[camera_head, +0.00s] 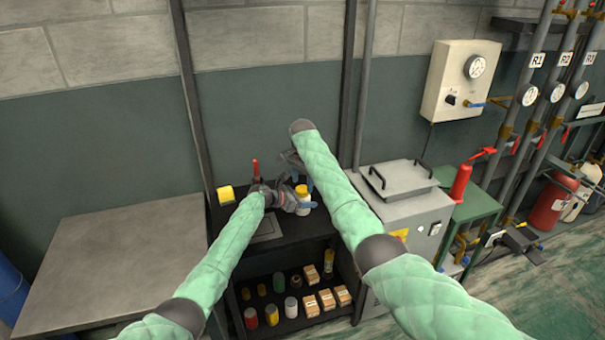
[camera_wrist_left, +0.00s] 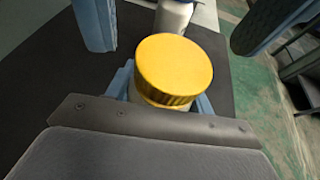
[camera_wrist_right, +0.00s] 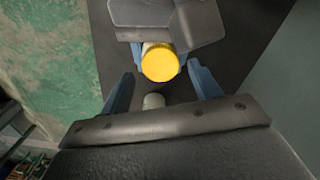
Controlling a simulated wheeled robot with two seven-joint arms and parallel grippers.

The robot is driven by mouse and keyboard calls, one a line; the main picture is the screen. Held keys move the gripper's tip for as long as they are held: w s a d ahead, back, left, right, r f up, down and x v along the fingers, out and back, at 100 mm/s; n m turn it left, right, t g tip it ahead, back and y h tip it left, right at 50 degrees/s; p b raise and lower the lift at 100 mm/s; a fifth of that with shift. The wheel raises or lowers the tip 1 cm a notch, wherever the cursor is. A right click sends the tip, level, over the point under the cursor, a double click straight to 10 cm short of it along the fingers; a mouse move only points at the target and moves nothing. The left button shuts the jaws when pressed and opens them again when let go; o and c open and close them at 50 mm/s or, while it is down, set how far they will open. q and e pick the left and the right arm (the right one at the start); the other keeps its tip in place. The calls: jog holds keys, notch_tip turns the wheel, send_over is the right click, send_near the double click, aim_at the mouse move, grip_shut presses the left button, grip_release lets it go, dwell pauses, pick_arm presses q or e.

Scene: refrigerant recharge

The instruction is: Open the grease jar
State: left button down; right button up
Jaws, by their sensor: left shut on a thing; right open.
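The grease jar's yellow lid (camera_wrist_left: 173,70) faces up between the blue fingers of my left gripper (camera_wrist_left: 162,92), which is shut on the jar's body below the lid. The lid also shows in the right wrist view (camera_wrist_right: 160,63) and in the head view (camera_head: 302,191). The lid is on the jar. My right gripper (camera_wrist_right: 161,90) is open above the jar, with its fingers spread on either side of the lid and apart from it. Most of the jar's body is hidden by the lid and my left gripper.
A white container (camera_wrist_left: 174,15) stands close beside the jar. Cans and small boxes (camera_head: 327,299) fill the shelf below. A grey cabinet (camera_head: 398,180) stands to the right; the left table (camera_head: 110,260) is bare.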

jog(key=shift+f, duration=1.3)
jog(key=c, duration=1)
jog(key=shift+n, duration=1.7)
jog(key=o, duration=1.1)
